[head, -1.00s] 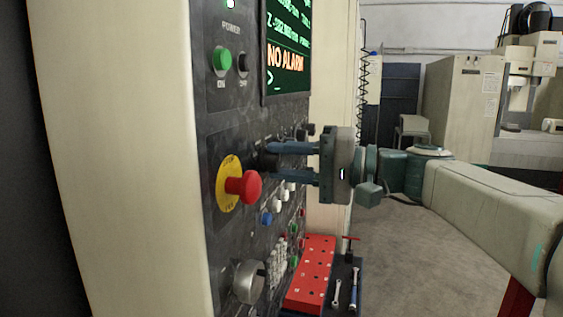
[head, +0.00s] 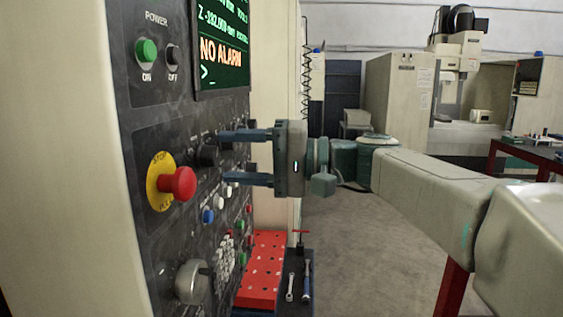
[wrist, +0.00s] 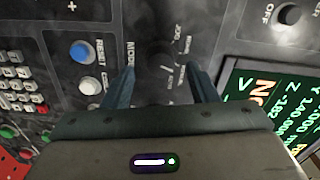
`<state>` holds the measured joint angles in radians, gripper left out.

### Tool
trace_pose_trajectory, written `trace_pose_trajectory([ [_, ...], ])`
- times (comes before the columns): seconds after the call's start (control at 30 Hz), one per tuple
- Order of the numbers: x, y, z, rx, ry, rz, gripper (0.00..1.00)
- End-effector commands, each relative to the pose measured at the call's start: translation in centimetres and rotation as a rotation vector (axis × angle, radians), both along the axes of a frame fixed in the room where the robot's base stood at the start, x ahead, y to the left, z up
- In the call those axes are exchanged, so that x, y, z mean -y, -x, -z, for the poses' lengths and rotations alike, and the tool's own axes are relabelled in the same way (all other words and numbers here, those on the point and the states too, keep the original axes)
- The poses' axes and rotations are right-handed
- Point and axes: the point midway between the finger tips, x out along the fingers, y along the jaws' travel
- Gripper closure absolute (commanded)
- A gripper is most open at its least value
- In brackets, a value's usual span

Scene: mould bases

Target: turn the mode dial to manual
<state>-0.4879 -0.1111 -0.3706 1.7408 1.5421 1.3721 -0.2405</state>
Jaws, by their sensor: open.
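The mode dial (head: 208,155) is a black round knob on the machine's dark control panel, right of the emergency stop. In the wrist view the dial (wrist: 160,57) is dark, with small white labels around it; its pointer setting is too dim to read. My gripper (head: 224,157) is open and faces the panel, its two blue-grey fingers one above the other in the head view. The fingertips are just in front of the dial. In the wrist view my gripper (wrist: 162,78) has a finger on each side of the dial; no contact is visible.
A red mushroom stop button (head: 178,184) sticks out from the panel beside the dial. A blue reset button (wrist: 82,53) lies near one finger. The screen (head: 222,45) reads NO ALARM. A silver knob (head: 191,282) and a red block (head: 262,268) are below. Open floor lies to the right.

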Motion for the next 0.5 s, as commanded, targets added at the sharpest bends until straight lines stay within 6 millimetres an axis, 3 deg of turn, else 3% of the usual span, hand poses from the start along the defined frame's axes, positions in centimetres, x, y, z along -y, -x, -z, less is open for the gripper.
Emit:
trace_pose_trajectory([
  [0.3,7.3,0.4,0.3,0.001,0.001,0.004,0.47],
  [0.5,10.5,0.7,0.2,0.0,0.001,0.003,0.47],
])
